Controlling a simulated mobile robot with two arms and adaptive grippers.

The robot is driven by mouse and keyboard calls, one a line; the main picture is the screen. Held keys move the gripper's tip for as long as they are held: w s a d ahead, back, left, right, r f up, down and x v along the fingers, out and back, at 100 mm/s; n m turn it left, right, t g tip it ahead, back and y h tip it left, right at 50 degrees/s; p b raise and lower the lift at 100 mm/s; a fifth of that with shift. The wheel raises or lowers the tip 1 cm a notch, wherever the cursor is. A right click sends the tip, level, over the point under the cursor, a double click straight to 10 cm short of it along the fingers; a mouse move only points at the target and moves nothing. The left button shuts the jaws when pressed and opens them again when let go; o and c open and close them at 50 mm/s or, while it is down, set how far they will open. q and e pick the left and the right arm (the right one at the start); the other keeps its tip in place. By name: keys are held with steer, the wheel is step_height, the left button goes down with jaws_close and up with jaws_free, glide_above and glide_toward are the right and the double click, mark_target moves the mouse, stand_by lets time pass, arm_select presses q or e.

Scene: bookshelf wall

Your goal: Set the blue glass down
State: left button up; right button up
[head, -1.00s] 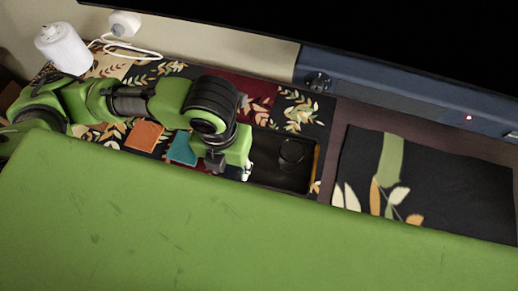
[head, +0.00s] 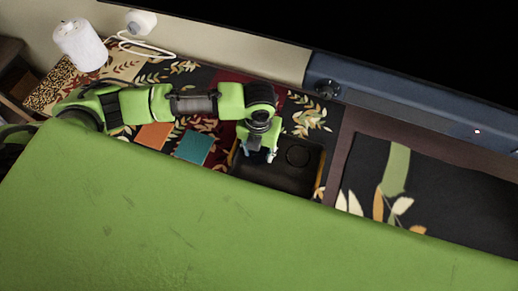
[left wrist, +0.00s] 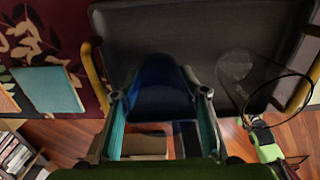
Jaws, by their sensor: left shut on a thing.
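The blue glass (left wrist: 160,85) is dark blue and see-through in the left wrist view. My left gripper (left wrist: 160,96) is shut on it, with a finger on each side. In the head view my left gripper (head: 258,152) points down over the left part of a dark tray (head: 282,181); the arm and gripper hide the glass there. The tray (left wrist: 215,22) lies behind the glass in the wrist view. I cannot tell whether the glass touches the tray floor.
A clear glass (head: 298,153) stands in the tray's right part, close to my left gripper. An orange book (head: 153,136) and a teal book (head: 194,147) lie left of the tray. A white cylinder (head: 80,46) stands far left. A dark mat (head: 450,195) lies right.

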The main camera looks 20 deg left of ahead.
arm_select(q)
steer(key=shift+f, duration=0.15)
steer(key=o, duration=1.2)
steer(key=shift+o, duration=0.2)
step_height(320, 180, up, 12)
steer(key=shift+r+b, duration=0.2)
steer(key=shift+b, duration=0.15)
